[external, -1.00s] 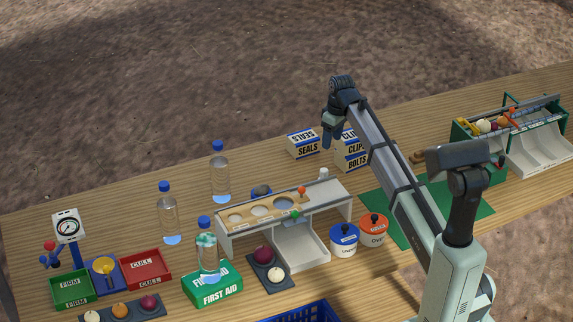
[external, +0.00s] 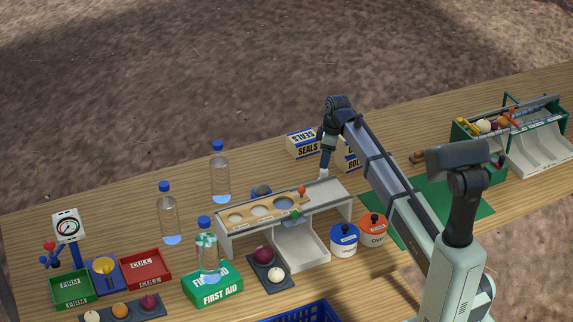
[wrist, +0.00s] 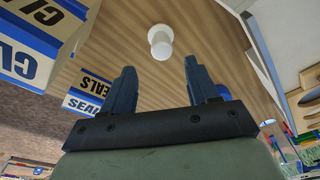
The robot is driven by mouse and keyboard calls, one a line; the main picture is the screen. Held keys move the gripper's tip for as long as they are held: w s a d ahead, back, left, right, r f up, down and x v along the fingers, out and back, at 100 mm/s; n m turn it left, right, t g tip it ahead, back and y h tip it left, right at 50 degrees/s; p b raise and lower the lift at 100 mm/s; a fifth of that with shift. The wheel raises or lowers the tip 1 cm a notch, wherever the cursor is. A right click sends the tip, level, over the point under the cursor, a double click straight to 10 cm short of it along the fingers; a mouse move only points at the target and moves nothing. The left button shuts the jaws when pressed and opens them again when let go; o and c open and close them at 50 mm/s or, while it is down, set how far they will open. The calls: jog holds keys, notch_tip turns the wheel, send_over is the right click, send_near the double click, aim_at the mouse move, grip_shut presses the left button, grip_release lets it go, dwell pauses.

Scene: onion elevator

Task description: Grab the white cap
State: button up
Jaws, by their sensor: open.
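The white cap (wrist: 160,42) is a small pale cylinder with a flared rim, over wood grain in the wrist view. It lies just beyond my fingertips and between their lines, not touching either finger. In the external view the cap (external: 323,173) shows at the back edge of the white sizing stand, right under my gripper (external: 326,168). In the wrist view my gripper (wrist: 161,72) has its two dark fingers apart with nothing between them. The fingertips are small and partly unclear in the external view.
The white sizing stand (external: 335,193) with an orange knob is close in front. The SEALS box (external: 303,144) and a second box, partly hidden by my arm, stand behind. Blue-lidded (external: 344,240) and orange-lidded (external: 374,230) jars stand at the front right. Bottles stand left.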

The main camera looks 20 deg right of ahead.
aim_at(324, 171)
jog(key=shift+a+f, duration=0.15)
jog(key=shift+f, duration=1.45)
jog(key=shift+a+f, duration=0.1)
jog(key=shift+f, duration=1.5)
grip_shut()
